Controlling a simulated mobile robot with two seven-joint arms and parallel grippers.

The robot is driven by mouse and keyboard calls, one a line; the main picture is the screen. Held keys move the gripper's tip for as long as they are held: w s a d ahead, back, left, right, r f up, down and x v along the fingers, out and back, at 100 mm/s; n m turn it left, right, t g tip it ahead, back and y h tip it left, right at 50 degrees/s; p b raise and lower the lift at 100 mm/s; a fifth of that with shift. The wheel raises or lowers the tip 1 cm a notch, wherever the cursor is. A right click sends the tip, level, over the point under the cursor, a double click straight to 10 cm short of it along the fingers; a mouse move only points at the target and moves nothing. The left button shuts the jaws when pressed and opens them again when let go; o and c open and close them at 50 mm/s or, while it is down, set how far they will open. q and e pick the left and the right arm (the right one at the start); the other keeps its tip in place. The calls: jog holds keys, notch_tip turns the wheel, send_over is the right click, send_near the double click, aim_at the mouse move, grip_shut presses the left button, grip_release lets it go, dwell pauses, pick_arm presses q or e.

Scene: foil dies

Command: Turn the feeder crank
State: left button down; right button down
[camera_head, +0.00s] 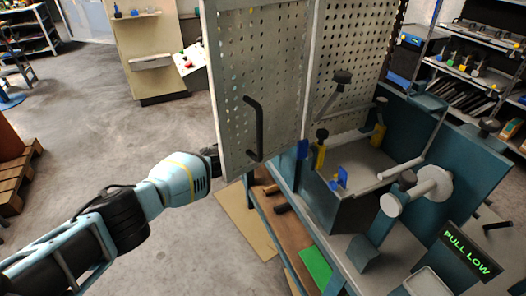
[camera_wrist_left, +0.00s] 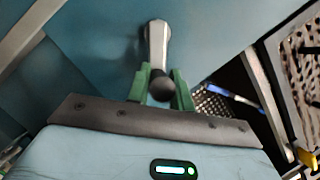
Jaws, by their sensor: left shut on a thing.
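In the left wrist view, a grey crank arm (camera_wrist_left: 157,40) with a dark round-ended knob (camera_wrist_left: 162,92) stands against a teal panel. The green fingers of my left gripper (camera_wrist_left: 162,78) are on both sides of it and shut on it. In the head view, my left gripper (camera_head: 212,160) reaches in from the left to the edge of a perforated grey door. The door covers its fingertips and the crank there. A display reading "PULL LOW" (camera_head: 470,251) is lit at the lower right. My right gripper is not in view.
The perforated door (camera_head: 225,90) with a black handle (camera_head: 255,128) stands close to my left gripper. Behind it are the teal machine (camera_head: 470,145), a white roller (camera_head: 432,183) and a green pad (camera_head: 315,264). Open floor (camera_head: 110,140) lies to the left, beside a wooden pallet (camera_head: 14,170).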

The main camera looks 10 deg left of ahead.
pick_arm(q)
jog(key=shift+w+a+r+n, duration=0.15)
jog(key=shift+w+r+n, duration=0.2)
jog(key=shift+n, duration=0.15)
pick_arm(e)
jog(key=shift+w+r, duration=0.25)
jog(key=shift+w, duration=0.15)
pick_arm(q)
jog(key=shift+g, duration=0.3)
jog(key=c, duration=1.3)
grip_release()
jog(key=shift+o, duration=0.2)
jog(key=shift+f, duration=0.1)
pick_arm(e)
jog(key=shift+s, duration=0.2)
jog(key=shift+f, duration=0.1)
